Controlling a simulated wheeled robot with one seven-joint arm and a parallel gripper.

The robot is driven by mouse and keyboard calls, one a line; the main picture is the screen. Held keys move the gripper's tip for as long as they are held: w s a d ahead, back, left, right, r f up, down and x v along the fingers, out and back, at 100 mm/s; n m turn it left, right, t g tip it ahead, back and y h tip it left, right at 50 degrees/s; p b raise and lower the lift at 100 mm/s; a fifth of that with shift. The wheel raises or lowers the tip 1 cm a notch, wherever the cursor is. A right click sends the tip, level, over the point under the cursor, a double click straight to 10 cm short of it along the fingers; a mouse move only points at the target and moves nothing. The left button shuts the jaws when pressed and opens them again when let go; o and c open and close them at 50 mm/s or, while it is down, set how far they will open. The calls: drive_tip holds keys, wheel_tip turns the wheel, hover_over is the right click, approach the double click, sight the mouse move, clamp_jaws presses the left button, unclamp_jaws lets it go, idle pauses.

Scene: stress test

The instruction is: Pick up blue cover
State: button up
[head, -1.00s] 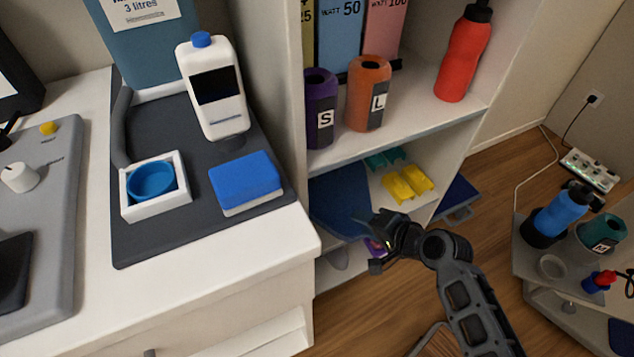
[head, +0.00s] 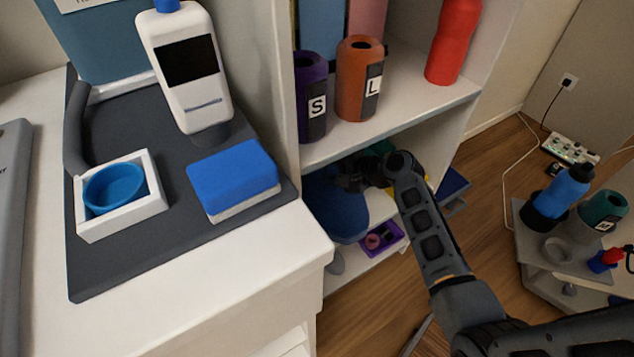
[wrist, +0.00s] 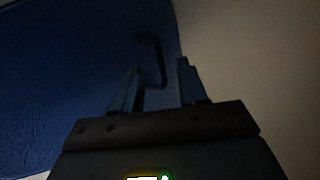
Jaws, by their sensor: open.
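A dark blue rounded sheet-like thing (head: 335,212), which looks like the blue cover, stands in the lower shelf bay beneath the purple and orange bottles. My gripper (head: 346,181) is at its upper part in the head view, partly merged with the shadow. In the wrist view, the dark blue surface (wrist: 70,80) fills the left side. My gripper (wrist: 158,85) is open there, its two fingers apart. A thin dark hooked shape (wrist: 152,55), perhaps a handle, shows between and beyond the fingers. I cannot tell whether the fingers touch anything.
The shelf edge (head: 400,137) runs just above my gripper, carrying purple (head: 311,98), orange (head: 359,80) and red bottles (head: 453,40). A purple tray (head: 382,238) lies low in the bay. On the counter are a blue sponge (head: 232,175) and a blue cup (head: 114,188).

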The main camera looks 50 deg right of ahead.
drive_tip(key=x, duration=0.3)
drive_tip(key=shift+r, duration=0.1)
clamp_jaws()
idle(0.4)
